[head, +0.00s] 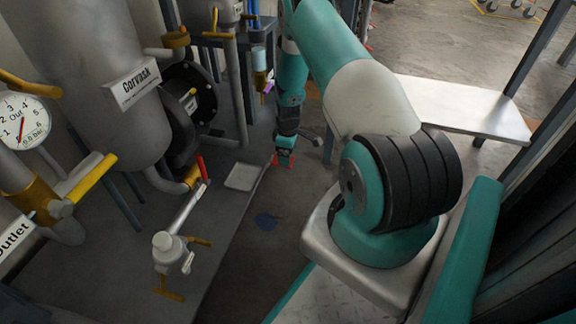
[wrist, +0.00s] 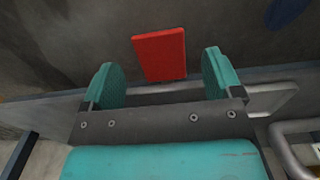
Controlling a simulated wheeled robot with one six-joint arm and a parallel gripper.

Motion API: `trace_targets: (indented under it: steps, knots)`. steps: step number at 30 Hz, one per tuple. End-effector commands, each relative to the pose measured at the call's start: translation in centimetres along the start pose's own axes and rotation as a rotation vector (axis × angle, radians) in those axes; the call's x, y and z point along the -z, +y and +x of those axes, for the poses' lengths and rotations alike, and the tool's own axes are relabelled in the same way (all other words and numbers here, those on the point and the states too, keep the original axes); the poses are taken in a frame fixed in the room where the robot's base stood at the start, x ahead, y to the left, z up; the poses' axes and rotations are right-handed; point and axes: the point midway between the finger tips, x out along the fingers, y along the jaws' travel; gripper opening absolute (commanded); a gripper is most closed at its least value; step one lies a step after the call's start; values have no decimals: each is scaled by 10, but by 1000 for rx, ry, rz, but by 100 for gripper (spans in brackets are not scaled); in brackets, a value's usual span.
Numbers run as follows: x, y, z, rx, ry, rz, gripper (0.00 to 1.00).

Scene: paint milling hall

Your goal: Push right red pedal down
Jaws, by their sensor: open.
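A red pedal (wrist: 160,55), a flat red rectangular plate, shows in the wrist view just beyond the gap between my fingertips. In the head view only small red parts of the pedal (head: 291,162) show around the end of my arm. My gripper (wrist: 162,76) is open, with one teal finger on each side of the pedal and nothing held. In the head view my gripper (head: 284,152) points down over the pedal. I cannot tell whether it touches the pedal. Only one red pedal is visible.
A grey platform edge and a pale flat plate (head: 243,176) lie left of the pedal. A metal bench (head: 460,104) is at right.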

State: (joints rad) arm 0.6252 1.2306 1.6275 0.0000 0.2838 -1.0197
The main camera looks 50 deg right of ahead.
Motion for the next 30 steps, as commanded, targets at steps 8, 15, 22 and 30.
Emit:
trace_targets:
  steps: [8,15,22,30]
  knots:
    - [-1,1,29,-1,1,2,85]
    - [-1,1,29,-1,0,2,85]
    - [-1,1,29,0,0,2,46]
    - [-1,1,29,0,7,2,17]
